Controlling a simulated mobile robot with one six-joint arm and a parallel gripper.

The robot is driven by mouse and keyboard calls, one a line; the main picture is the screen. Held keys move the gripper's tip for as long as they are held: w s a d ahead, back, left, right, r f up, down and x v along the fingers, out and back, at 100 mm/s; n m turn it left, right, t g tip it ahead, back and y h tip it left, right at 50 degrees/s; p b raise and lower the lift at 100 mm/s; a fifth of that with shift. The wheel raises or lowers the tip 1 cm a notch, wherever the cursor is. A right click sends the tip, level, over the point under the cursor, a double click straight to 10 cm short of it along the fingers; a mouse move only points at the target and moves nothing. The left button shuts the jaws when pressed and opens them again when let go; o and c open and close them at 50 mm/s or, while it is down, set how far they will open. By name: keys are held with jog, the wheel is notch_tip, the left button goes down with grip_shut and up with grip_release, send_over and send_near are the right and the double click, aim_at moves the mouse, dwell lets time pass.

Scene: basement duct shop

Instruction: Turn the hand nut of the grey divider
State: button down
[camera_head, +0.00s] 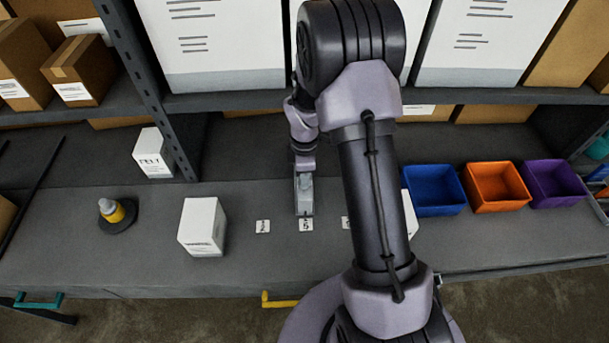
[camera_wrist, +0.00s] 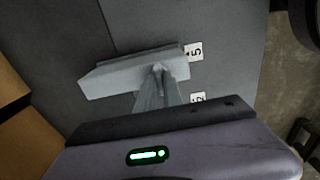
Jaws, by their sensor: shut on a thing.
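The grey divider (camera_wrist: 110,80) is a light grey bar lying on the dark bench beside the tag marked 5 (camera_wrist: 195,52). In the head view the divider (camera_head: 304,205) is a narrow grey piece just behind that tag. My gripper (camera_wrist: 160,72) is over the middle of the divider in the wrist view, its two fingers closed together at the bar. It also shows in the head view (camera_head: 304,180), reaching down. The hand nut is hidden between the fingertips, so its shape and turn cannot be seen.
A white box (camera_head: 202,227) and a yellow-and-grey piece on a black disc (camera_head: 112,212) stand to the left. Blue (camera_head: 434,190), orange (camera_head: 497,187) and purple (camera_head: 552,183) bins stand right. A shelf (camera_head: 240,102) with boxes runs behind. My arm hides part of the bench.

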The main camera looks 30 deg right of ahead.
dwell(0.4)
jog(key=c, duration=1.5)
grip_release()
notch_tip(320, 180, up, 18)
jog(key=shift+f+p, duration=0.25)
jog(key=shift+p, duration=0.95)
